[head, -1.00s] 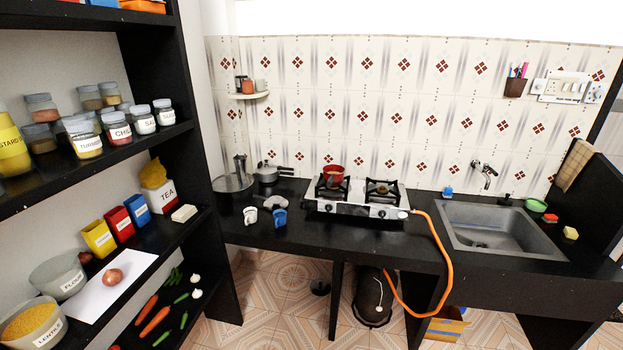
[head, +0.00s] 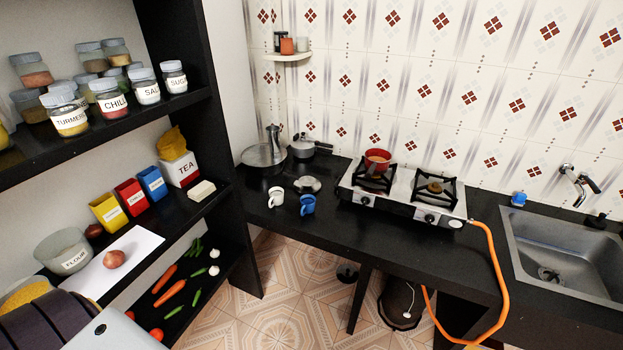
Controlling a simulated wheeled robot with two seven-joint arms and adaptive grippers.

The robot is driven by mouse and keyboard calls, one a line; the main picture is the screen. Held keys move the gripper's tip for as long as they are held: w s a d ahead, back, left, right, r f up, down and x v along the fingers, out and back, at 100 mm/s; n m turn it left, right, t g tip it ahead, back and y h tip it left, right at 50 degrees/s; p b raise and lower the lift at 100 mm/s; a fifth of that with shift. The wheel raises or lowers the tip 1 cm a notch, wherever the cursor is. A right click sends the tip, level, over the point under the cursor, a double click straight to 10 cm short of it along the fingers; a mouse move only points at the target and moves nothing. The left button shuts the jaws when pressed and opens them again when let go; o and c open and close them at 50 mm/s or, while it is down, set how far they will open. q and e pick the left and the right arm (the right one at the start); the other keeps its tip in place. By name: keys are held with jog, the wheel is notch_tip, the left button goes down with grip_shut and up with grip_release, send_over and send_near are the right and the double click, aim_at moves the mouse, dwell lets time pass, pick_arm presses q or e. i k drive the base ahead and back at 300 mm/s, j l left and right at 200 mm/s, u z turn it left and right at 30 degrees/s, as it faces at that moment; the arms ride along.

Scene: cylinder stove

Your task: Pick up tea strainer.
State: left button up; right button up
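I cannot pick out a tea strainer for certain. A small round steel object (head: 307,184) lies on the black counter behind the cups, and I cannot tell whether it is the strainer or a lid. A white cup (head: 275,197) and a blue cup (head: 307,205) stand in front of it. A red pan (head: 377,160) sits on the left burner of the stove (head: 400,200). Part of my own body shows at the bottom left, but neither gripper's fingers are in view.
The counter (head: 390,240) has free room in front of the stove. An orange hose (head: 497,265) hangs over its front edge. Pots (head: 264,157) stand at the back left, and a sink (head: 565,255) is on the right. A loaded shelf (head: 225,195) rises on the left.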

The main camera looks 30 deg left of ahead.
aim_at(306, 181)
jog(key=i+u, duration=0.1)
jog(key=i, duration=0.65)
jog(key=i+l+u, duration=0.1)
jog(key=i, duration=0.65)
